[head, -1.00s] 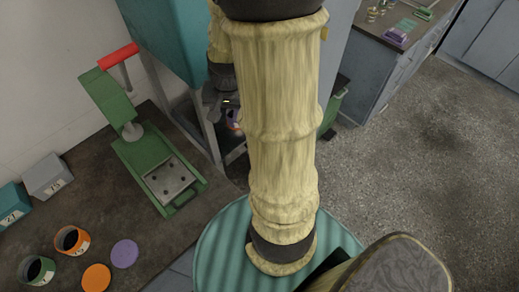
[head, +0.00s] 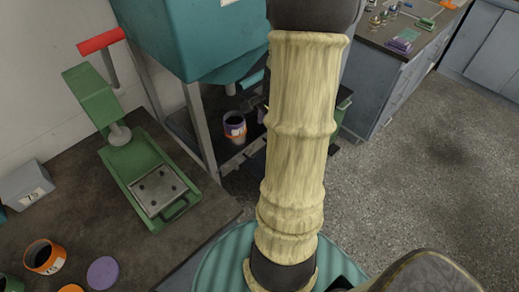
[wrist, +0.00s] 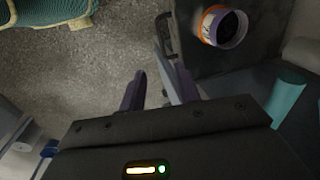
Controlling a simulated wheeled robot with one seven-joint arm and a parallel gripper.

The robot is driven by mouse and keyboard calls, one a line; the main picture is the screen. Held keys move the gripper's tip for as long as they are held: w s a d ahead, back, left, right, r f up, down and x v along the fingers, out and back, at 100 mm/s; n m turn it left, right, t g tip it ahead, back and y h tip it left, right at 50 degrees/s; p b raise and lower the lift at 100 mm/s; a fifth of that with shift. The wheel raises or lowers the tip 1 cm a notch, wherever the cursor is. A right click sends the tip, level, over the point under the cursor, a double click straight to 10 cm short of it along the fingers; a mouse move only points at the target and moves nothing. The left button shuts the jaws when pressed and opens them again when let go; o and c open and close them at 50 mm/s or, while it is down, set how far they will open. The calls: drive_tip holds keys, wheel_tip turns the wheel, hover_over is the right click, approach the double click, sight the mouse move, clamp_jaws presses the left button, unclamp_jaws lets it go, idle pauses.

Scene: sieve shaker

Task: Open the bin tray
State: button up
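A dark flat tray, seemingly the bin tray, shows in the wrist view (wrist: 262,62); a jar with an orange rim and purple band (wrist: 222,26) stands on it. A dark handle-like bar (wrist: 163,30) is at its left edge. In the head view the jar (head: 235,127) stands on the dark surface under the teal machine (head: 195,40). My gripper (wrist: 157,72) is open, its purple-grey fingers apart with floor showing between them. Its right finger is close to the bar; I cannot tell if they touch. In the head view my arm mostly hides the gripper.
A green press with a red handle (head: 145,170) stands on the dark bench at left, with open jars (head: 45,258) and a purple lid (head: 103,272) in front. Grey machine legs (head: 200,130) flank the space under the machine. Open floor (head: 420,180) lies at right.

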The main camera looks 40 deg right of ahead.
sight(259, 152)
drive_tip(key=w+f, duration=0.1)
drive_tip(key=f, duration=0.4)
drive_tip(key=w+f, duration=0.1)
drive_tip(key=f, duration=0.5)
drive_tip(key=w+f+b, duration=0.1)
drive_tip(key=f, duration=0.4)
drive_tip(key=shift+w+a+f, duration=0.15)
drive_tip(key=shift+f, duration=0.15)
clamp_jaws()
